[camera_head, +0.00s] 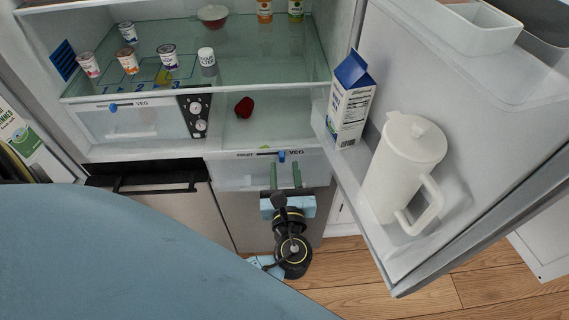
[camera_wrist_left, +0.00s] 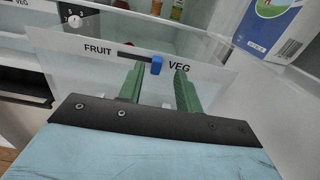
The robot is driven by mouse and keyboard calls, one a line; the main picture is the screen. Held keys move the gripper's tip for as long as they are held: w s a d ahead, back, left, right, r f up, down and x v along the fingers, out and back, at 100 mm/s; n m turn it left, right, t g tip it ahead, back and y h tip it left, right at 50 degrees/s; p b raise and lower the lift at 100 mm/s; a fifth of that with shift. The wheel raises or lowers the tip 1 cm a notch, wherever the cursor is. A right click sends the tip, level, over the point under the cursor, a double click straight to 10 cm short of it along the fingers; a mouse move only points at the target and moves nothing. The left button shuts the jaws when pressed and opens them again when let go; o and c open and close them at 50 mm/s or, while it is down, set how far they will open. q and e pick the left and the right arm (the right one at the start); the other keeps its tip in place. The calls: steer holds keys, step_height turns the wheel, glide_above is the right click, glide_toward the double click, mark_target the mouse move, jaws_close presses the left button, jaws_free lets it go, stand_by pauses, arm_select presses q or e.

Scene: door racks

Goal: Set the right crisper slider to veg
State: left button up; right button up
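The right crisper drawer (camera_head: 228,178) has a FRUIT label on the left and a VEG label (camera_wrist_left: 179,67) on the right, with a dark slot between. Its blue slider (camera_head: 282,155) sits at or near the VEG end of the slot; it also shows in the left wrist view (camera_wrist_left: 157,65). My left gripper (camera_head: 285,172) is open, with two green fingers apart just below the slot. In the left wrist view the slider shows between the fingertips (camera_wrist_left: 159,72), nearer the left one. I cannot tell whether either finger touches it. My right gripper is not in view.
The left crisper (camera_head: 145,130) has its own blue slider (camera_head: 113,107), with a dial panel (camera_head: 195,116) beside it. The open door at right holds a milk carton (camera_head: 350,105) and a white pitcher (camera_head: 405,165). Cups stand on the glass shelf above.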

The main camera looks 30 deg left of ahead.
arm_select(q)
steer(key=b+v, duration=0.1)
steer(key=v, duration=0.9)
steer(key=shift+s+d, duration=0.25)
steer(key=shift+s, duration=0.05)
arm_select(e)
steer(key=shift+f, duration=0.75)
arm_select(q)
steer(key=s+a+f+n+g+h+b, duration=0.1)
steer(key=s+f+n+g+h+b, duration=0.2)
steer(key=f, duration=1.3)
steer(key=s+a+f+n+g+h+b, duration=0.1)
steer(key=s+f+n+g+h, duration=0.25)
steer(key=f, duration=1.35)
steer(key=s+a+f+n+g+h+b, duration=0.2)
steer(key=s+a+f+n+g, duration=0.1)
steer(key=s+f+n, duration=0.6)
steer(key=s+a+f+n+g+h+b, duration=0.2)
steer(key=s+a+f+n+g, duration=0.1)
steer(key=s+f+n, duration=0.7)
steer(key=shift+s+a+n+g, duration=0.3)
steer(key=shift+s+n+g, duration=0.15)
steer(key=shift+s+g, duration=0.15)
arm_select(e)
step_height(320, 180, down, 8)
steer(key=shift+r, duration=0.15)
arm_select(q)
steer(key=shift+c, duration=0.4)
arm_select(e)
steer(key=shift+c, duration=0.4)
